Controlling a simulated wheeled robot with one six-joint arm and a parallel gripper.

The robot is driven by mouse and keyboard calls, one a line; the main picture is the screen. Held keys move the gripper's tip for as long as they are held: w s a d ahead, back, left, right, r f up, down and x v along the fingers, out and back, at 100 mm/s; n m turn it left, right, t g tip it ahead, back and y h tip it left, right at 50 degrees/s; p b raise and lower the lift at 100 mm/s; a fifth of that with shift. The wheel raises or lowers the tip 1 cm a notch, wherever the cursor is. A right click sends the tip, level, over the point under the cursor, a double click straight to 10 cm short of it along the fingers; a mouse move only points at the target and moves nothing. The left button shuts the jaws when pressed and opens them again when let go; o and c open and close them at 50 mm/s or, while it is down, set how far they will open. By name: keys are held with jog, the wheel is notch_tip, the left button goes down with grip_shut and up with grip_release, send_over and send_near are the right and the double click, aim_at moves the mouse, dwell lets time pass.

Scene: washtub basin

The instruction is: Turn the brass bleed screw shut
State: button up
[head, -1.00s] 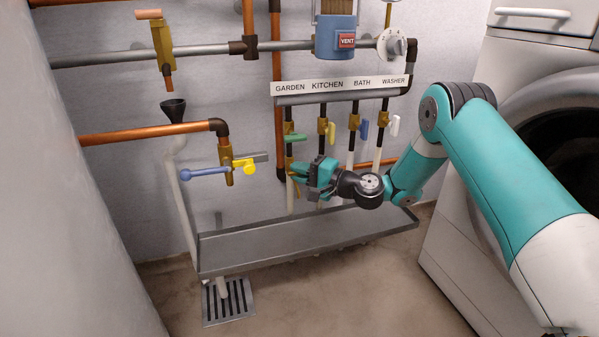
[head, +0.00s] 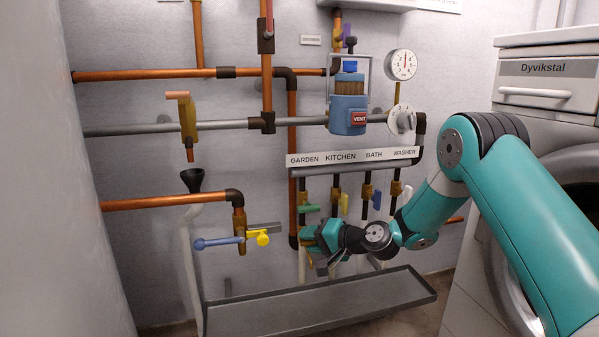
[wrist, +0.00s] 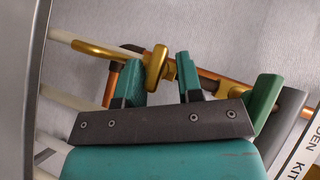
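The brass bleed screw (wrist: 155,67) shows in the wrist view as a rounded brass wing on the pipe of the GARDEN branch. My gripper (wrist: 160,78) is open, with one teal finger on each side of the wing. The wing lies nearer the left finger, and a gap shows on its right. I cannot tell whether the left finger touches it. In the head view my gripper (head: 307,238) is just below the green GARDEN lever (head: 308,208) and hides the screw.
The green lever (wrist: 262,103) is close to the right of my gripper in the wrist view. Yellow (head: 344,204) and blue (head: 377,200) levers stand to the right. A grey trough (head: 330,303) lies below.

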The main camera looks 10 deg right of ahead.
jog(key=n+h, duration=0.2)
jog(key=shift+a+r+g+h+b, duration=0.1)
jog(key=shift+a+g+h+b, duration=0.05)
jog(key=shift+g+h+b, duration=0.25)
jog(key=r+p+v, duration=0.1)
jog(key=p+v, duration=0.7)
jog(key=v, duration=0.9)
jog(key=s+a+r+n+t+p, duration=0.1)
jog(key=s+a+r+n+p, duration=0.1)
jog(key=a+r+p, duration=0.5)
jog(key=s+a+r+n+t+p, duration=0.2)
jog(key=a+r+n+p, duration=0.2)
jog(key=a+r+p, duration=0.3)
jog(key=shift+s+a+p, duration=0.3)
jog(key=shift+a+p, duration=0.1)
jog(key=shift+a, duration=0.2)
